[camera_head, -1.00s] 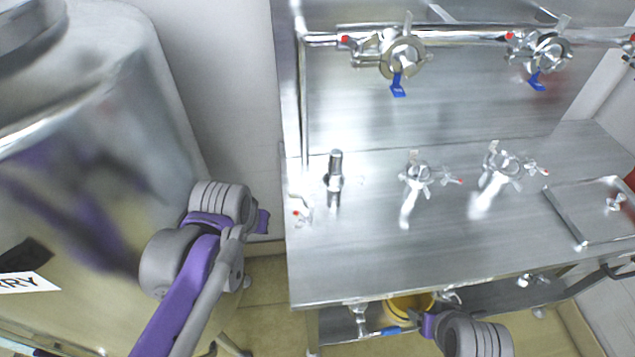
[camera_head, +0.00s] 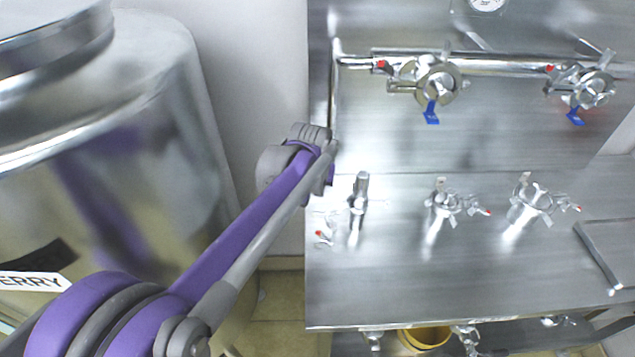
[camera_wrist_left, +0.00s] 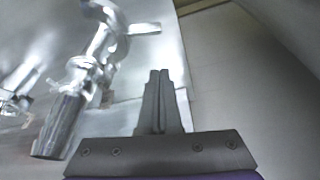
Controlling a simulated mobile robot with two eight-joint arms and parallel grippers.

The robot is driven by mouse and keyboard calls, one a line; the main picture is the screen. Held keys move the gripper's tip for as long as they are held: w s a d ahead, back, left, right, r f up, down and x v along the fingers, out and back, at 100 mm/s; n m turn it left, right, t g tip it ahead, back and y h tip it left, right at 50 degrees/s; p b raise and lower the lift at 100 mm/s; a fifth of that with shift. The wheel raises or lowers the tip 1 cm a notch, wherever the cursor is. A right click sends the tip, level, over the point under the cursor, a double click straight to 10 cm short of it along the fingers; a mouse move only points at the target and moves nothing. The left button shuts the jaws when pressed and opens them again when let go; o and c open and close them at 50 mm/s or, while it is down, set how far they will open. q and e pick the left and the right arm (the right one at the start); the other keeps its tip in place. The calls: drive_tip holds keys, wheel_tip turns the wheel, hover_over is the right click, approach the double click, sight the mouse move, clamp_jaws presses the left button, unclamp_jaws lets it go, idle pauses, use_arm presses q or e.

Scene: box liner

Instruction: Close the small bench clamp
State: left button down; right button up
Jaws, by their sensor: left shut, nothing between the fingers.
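A small clamp with a red tip (camera_head: 323,235) lies at the left edge of the steel bench (camera_head: 420,285). Larger clamps, one in the middle (camera_head: 445,201) and one to the right (camera_head: 535,198), also stand there with red-tipped arms. I cannot tell whether the small one is open or closed. My left arm reaches from lower left to the bench's left edge, its wrist hiding the gripper. In the left wrist view, my left gripper (camera_wrist_left: 159,78) is shut and empty, pointing along the bench edge. Shiny metal fittings (camera_wrist_left: 100,55) lie to its left, apart from it. My right gripper is out of view.
A short metal cylinder (camera_head: 360,192) stands upright near the small clamp. A pipe with blue-handled valves (camera_head: 437,82) runs along the back panel. A big steel tank (camera_head: 150,110) fills the left. The bench front is clear.

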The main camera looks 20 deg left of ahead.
use_arm(q)
drive_tip(key=s, duration=0.1)
drive_tip(key=s+f, duration=0.1)
drive_tip(key=s, duration=0.1)
drive_tip(key=shift+s+d+f+p, duration=0.2)
drive_tip(key=shift+d+f+p, duration=0.1)
drive_tip(key=shift+d, duration=0.05)
